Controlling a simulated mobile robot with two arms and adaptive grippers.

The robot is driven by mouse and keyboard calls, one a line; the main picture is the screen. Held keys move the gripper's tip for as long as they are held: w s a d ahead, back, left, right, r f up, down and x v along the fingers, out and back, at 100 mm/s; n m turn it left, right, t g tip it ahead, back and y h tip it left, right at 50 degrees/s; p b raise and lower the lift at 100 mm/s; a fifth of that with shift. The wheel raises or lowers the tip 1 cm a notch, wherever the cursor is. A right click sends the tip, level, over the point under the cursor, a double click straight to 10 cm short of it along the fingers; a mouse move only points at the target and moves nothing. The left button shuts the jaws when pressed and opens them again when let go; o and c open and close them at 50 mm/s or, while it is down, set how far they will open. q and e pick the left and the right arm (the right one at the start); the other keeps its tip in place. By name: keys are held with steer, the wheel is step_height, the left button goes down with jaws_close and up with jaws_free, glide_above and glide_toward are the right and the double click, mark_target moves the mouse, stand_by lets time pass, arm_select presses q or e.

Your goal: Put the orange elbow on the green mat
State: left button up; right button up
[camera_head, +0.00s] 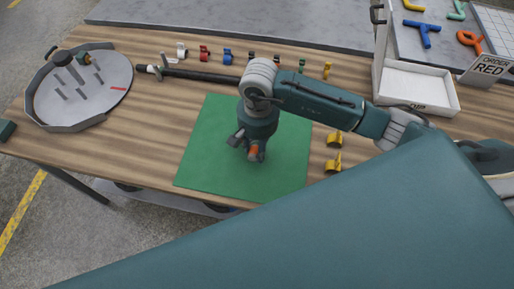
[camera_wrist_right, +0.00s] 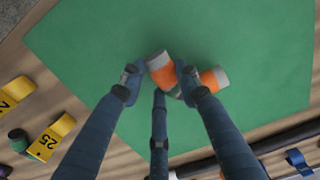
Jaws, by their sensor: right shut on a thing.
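The orange elbow (camera_wrist_right: 162,73) has grey ends and sits between the fingertips of my right gripper (camera_wrist_right: 157,84) in the right wrist view. In the head view a small orange part of the elbow (camera_head: 253,152) shows under my right gripper (camera_head: 247,147); the fingers hide the rest. The gripper is shut on the elbow and points down over the green mat (camera_head: 212,140). The elbow is over the mat's middle, low and close to its surface; I cannot tell whether it touches. My left gripper is not in view.
Yellow clamps (camera_head: 334,138) lie right of the mat. A black rod (camera_head: 205,75) and several coloured clips (camera_head: 228,56) line the back. A round grey tray (camera_head: 108,72) with pegs stands at left, a white box (camera_head: 415,85) at right.

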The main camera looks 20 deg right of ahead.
steer(key=shift+f, duration=0.85)
steer(key=shift+f, duration=0.2)
steer(key=o, duration=1.1)
steer(key=shift+o, duration=0.2)
